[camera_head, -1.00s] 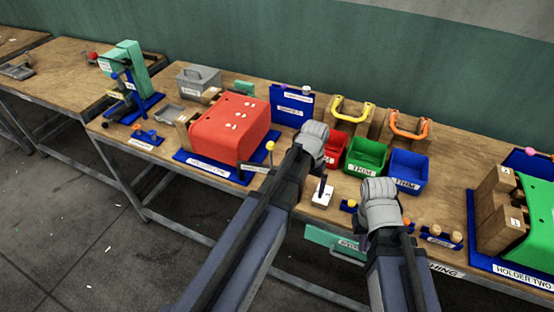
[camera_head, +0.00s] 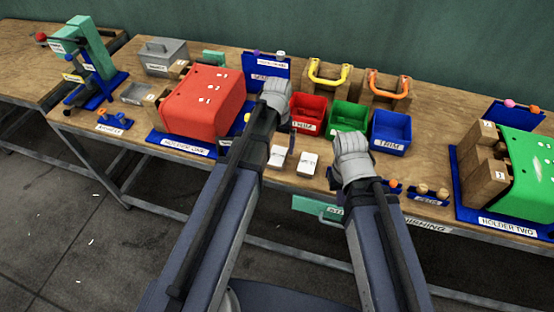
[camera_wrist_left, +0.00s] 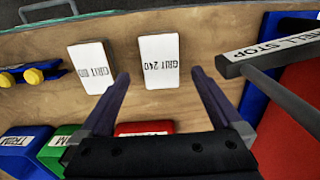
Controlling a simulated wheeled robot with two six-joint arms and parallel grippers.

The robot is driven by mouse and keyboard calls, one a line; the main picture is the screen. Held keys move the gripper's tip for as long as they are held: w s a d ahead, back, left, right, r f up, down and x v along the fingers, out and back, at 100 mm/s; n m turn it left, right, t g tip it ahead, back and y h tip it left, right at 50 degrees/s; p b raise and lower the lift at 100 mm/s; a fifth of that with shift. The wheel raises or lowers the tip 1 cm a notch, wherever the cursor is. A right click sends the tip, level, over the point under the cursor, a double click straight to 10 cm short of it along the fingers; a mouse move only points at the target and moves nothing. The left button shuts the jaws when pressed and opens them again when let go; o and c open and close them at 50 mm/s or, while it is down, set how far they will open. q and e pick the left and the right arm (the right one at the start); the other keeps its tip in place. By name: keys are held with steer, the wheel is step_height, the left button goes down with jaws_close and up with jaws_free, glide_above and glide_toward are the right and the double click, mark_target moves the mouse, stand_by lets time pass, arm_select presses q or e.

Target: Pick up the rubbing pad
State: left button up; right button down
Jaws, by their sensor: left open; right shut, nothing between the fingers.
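Two white pads lie side by side on the wooden bench: the GRIT 80 pad (camera_wrist_left: 92,68) and the GRIT 240 pad (camera_wrist_left: 159,62). In the head view they are the right pad (camera_head: 308,163) and the left pad (camera_head: 278,157); their print is too small there. My left gripper (camera_wrist_left: 160,76) is open and empty, its fingers apart. In the wrist view the GRIT 240 pad appears just beyond and between the fingertips, with no visible contact. In the head view my left wrist (camera_head: 276,92) is behind the pads. My right gripper (camera_head: 334,178) is shut and empty, its fingers mostly hidden.
A red holder (camera_head: 205,98) stands left, with a dark labelled stop bar (camera_wrist_left: 265,50) close to my left gripper. Red (camera_head: 308,112), green (camera_head: 347,118) and blue (camera_head: 391,130) bins stand behind the pads. A small peg rack (camera_head: 428,193) sits right. The bench's front edge is close.

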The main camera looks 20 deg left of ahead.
mark_target(277, 155)
arm_select(q)
steer(key=shift+s+f+b, duration=0.1)
steer(key=shift+f+b, duration=2.5)
steer(key=shift+f, duration=0.05)
steer(key=shift+r, duration=0.1)
steer(key=shift+c, duration=0.2)
steer(key=c, duration=1.3)
steer(key=shift+c, duration=0.2)
step_height(277, 155, up, 10)
steer(key=p, duration=1)
